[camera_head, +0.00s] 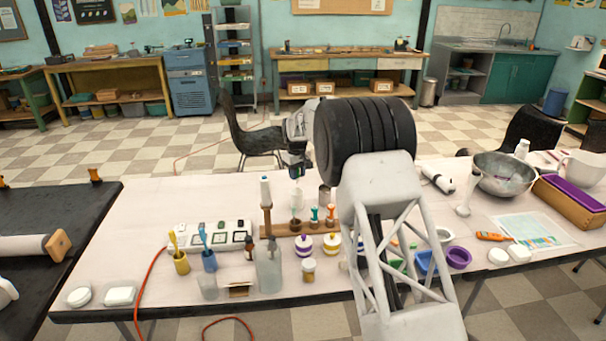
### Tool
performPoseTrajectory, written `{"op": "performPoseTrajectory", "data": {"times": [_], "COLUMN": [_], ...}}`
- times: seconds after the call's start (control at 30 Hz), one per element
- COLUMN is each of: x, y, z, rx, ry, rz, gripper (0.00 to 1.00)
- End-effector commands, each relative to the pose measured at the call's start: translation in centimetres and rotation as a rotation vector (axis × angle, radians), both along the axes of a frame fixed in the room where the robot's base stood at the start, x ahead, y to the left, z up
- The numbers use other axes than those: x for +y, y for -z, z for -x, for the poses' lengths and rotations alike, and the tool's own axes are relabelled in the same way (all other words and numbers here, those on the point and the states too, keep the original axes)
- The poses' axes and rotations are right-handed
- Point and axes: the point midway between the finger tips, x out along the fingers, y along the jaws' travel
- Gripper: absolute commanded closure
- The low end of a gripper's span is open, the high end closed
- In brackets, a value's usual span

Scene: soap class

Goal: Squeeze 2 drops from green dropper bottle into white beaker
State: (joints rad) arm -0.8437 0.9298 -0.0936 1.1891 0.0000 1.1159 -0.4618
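My gripper (297,172) hangs above the middle of the table, pointing down, over a wooden rack. It is small and partly dark here, and I cannot tell whether its fingers are apart or hold anything. My arm hides part of the table.
The wooden rack (283,231) also holds a tall white-topped item. Purple- and yellow-banded jars (304,246), a clear bottle (269,272) and tool cups (181,263) stand in front. A metal bowl (503,180) is at the right. The table's back left is clear.

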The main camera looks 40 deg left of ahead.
Motion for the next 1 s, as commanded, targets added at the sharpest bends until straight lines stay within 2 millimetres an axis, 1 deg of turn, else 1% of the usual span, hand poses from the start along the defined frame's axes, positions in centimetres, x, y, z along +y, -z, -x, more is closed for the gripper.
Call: {"op": "performPoseTrajectory", "data": {"times": [0.47, 1.0], "x": [0.1, 0.1], "y": [0.2, 1.7], "z": [0.0, 0.0], "rx": [0.0, 0.0], "ry": [0.0, 0.0], "rz": [0.001, -0.001], "gripper": [0.73, 0.73]}}
